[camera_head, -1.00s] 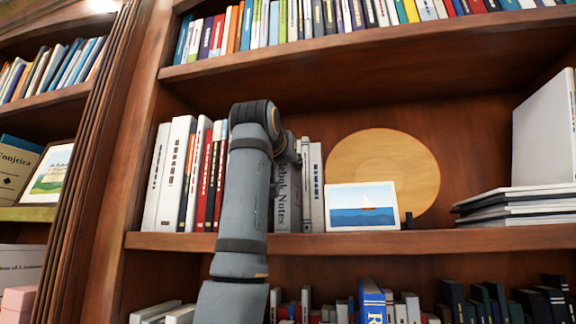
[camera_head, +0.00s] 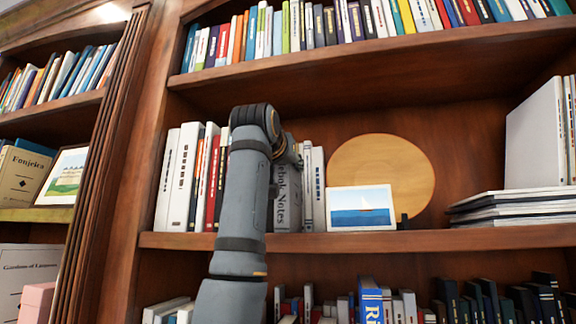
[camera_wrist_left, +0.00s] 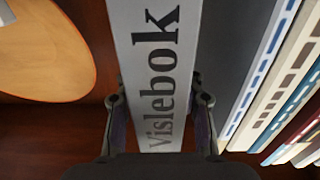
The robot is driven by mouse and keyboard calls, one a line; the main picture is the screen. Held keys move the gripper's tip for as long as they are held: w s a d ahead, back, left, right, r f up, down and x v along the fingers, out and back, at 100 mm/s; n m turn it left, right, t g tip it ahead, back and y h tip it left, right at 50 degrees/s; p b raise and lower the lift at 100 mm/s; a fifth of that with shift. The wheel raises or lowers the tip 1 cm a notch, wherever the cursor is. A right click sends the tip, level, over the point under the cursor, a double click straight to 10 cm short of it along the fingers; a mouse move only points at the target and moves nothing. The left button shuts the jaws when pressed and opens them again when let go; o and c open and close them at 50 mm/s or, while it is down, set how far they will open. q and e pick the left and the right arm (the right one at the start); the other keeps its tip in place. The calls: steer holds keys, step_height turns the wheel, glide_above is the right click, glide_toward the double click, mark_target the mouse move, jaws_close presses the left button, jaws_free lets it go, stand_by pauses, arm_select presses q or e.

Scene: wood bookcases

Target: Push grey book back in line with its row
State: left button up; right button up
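The grey book (camera_head: 288,203), its spine lettered "Vislebok Notes", stands upright on the middle shelf, partly hidden behind my left arm in the head view. In the left wrist view its pale spine (camera_wrist_left: 155,70) fills the middle, lettering running lengthwise. My left gripper (camera_wrist_left: 159,103) has its two fingers apart, one to each side of the spine. I cannot tell whether they touch it. The gripper is hidden behind my arm in the head view. How far the book stands out from its row is unclear. My right gripper is not in view.
White and red books (camera_head: 193,178) stand left of my arm, and slim white books (camera_head: 313,188) right of the grey one. The shelf edge (camera_head: 430,239) runs below. Open space lies above the row.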

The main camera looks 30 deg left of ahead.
arm_select(q)
steer(key=shift+o, duration=1.3)
steer(key=shift+w, duration=0.1)
steer(key=v, duration=1.2)
steer(key=shift+s+d, duration=0.2)
steer(key=shift+s, duration=0.15)
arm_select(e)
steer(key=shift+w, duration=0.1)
arm_select(q)
steer(key=shift+s, duration=0.1)
